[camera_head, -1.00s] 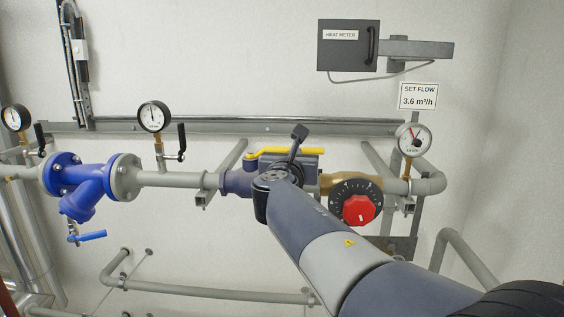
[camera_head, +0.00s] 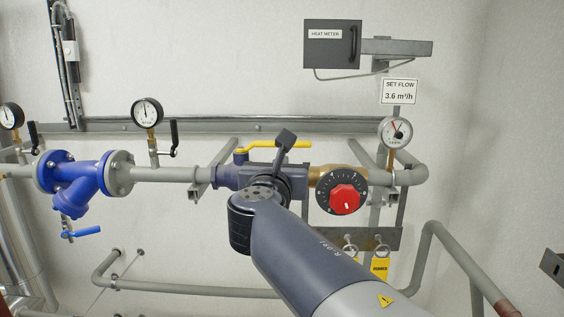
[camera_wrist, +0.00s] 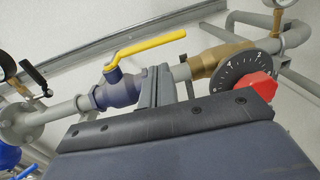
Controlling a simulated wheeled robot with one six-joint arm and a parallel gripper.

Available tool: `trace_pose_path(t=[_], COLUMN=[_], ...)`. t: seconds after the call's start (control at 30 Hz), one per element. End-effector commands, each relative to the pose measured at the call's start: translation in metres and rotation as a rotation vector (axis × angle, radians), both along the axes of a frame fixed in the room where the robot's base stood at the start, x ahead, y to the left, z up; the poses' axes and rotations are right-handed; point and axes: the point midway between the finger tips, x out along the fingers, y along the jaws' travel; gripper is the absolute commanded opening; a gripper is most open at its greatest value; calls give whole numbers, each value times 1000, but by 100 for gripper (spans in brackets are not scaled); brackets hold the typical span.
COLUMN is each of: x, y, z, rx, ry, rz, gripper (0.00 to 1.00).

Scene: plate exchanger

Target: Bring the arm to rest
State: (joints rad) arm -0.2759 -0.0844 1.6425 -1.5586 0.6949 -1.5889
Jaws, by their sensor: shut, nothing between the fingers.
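My arm reaches in from the lower right of the head view, with its wrist in front of the pipe run by the blue valve. My gripper (camera_wrist: 158,76) shows in the wrist view as two grey fingers close together, with nothing held. In that picture it overlaps the pipe between the blue valve body (camera_wrist: 120,88) and the brass valve (camera_wrist: 222,58); whether it touches cannot be told. The yellow lever (camera_wrist: 150,44) lies beyond it, roughly along the pipe. The black dial with a red knob (camera_head: 345,199) is just right of my wrist in the head view.
A blue strainer (camera_head: 82,178) and gauges (camera_head: 147,112) are to the left. A heat meter box (camera_head: 331,44) and set flow sign (camera_head: 399,92) are above right. Yellow tags (camera_head: 380,269) hang from a plate (camera_head: 385,238) below the dial. A pipe (camera_head: 432,245) bends down at right.

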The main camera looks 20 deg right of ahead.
Motion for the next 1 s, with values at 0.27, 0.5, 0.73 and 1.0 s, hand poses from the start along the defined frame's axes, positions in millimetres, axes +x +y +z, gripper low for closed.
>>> trace_pose_path(t=[0.27, 0.5, 0.73, 1.0], x=[-26, -28, -24, 12], y=[9, 9, 8, -4], z=[-1, -1, 0, 0], rx=[1, 0, -1, -2], ry=[1, 2, 1, 4], rz=[1, -1, -1, -4], gripper=[0, 0, 0, 0])
